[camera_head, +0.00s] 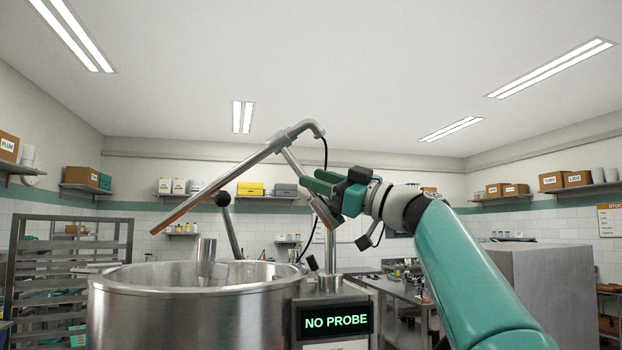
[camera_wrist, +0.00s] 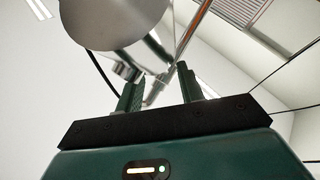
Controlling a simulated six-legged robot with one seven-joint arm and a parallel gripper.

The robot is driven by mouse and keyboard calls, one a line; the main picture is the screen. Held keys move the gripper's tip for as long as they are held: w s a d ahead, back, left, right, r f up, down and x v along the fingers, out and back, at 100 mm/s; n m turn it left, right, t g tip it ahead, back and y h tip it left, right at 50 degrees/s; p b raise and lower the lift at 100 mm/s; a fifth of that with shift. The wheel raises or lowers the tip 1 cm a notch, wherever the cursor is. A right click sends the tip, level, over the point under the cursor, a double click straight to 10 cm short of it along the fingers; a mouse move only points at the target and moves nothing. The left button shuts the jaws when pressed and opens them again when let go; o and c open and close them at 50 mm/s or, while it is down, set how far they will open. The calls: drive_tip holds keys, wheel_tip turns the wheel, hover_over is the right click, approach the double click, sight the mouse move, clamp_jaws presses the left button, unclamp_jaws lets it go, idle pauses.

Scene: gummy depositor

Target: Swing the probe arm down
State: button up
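The probe arm (camera_head: 222,188) is a long metal tube. It is raised and tilted, with its coppery tip low at the left, above the kettle, and its bent top end high near the middle. A black cable hangs from that end. In the wrist view a coppery rod (camera_wrist: 192,27) shows at the top. My gripper (camera_head: 311,184) is beside the slanted metal bar below the tube's top end. In the wrist view my gripper (camera_wrist: 160,88) has its fingers apart, with metal parts behind the gap. I cannot tell whether the bar lies between them.
A large steel kettle (camera_head: 190,289) stands at lower left, with a black-knobbed lever (camera_head: 223,200) above it. A display (camera_head: 336,320) reads "NO PROBE". A rack (camera_head: 70,255) stands left, a grey cabinet (camera_head: 545,285) right. A round grey part (camera_wrist: 110,22) fills the wrist view's top left.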

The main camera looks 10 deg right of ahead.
drive_tip(key=shift+x, duration=1.05)
drive_tip(key=shift+s+r, duration=0.1)
drive_tip(key=shift+s, duration=0.05)
drive_tip(key=c, duration=0.7)
clamp_jaws()
